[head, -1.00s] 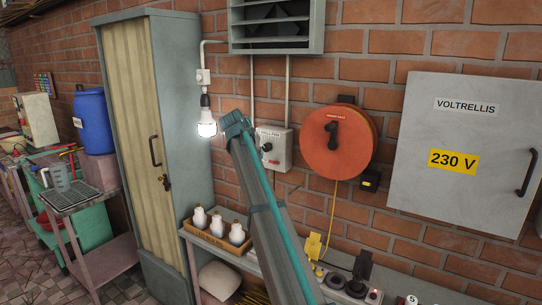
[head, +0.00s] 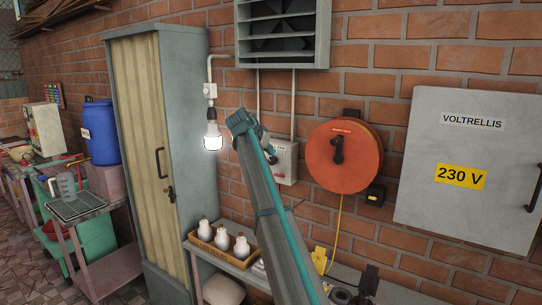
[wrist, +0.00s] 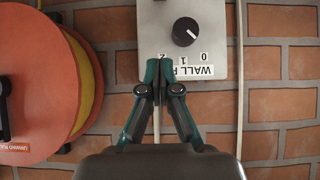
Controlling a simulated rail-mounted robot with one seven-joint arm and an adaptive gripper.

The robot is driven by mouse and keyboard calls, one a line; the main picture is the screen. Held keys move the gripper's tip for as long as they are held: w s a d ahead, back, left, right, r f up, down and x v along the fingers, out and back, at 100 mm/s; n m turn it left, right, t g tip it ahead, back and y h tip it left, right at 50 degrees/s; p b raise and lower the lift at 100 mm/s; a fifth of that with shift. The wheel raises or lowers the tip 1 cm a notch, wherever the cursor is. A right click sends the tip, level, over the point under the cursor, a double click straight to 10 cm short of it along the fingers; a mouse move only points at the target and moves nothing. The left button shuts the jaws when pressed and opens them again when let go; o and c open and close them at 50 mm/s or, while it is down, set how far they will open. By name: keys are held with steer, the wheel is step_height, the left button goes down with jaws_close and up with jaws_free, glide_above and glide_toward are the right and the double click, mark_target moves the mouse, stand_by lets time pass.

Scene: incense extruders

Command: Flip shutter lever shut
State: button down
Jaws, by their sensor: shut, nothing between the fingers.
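The slatted grey shutter (head: 283,30) is high on the brick wall, cut off by the top edge of the head view. Its slats stand apart with dark gaps. I cannot make out its lever in either view. My gripper (wrist: 161,62) is shut and empty in the wrist view, its tips over the lower edge of the grey switch box (wrist: 188,40). The box shows upside down there, with a black knob (wrist: 186,31) and "WALL" lettering. In the head view my arm covers part of the box (head: 285,162), below the shutter.
An orange reel (head: 345,156) hangs right of the box. A lit bulb (head: 212,138) hangs to its left, beside a tall cabinet (head: 190,110). Conduits run from the shutter down to the box.

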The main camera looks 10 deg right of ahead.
steer(key=p, duration=0.3)
glide_above(277, 175)
steer(key=w, duration=0.1)
steer(key=f, duration=0.4)
steer(key=shift+w+d+f, duration=0.1)
steer(key=shift+d+f, duration=0.25)
steer(key=f, duration=0.2)
steer(key=f+p, duration=0.1)
steer(key=shift+s+a, duration=0.3)
steer(key=shift+s, duration=0.1)
steer(key=shift+s+a+f, duration=0.1)
steer(key=shift+f, duration=0.5)
steer(key=shift+f, duration=0.15)
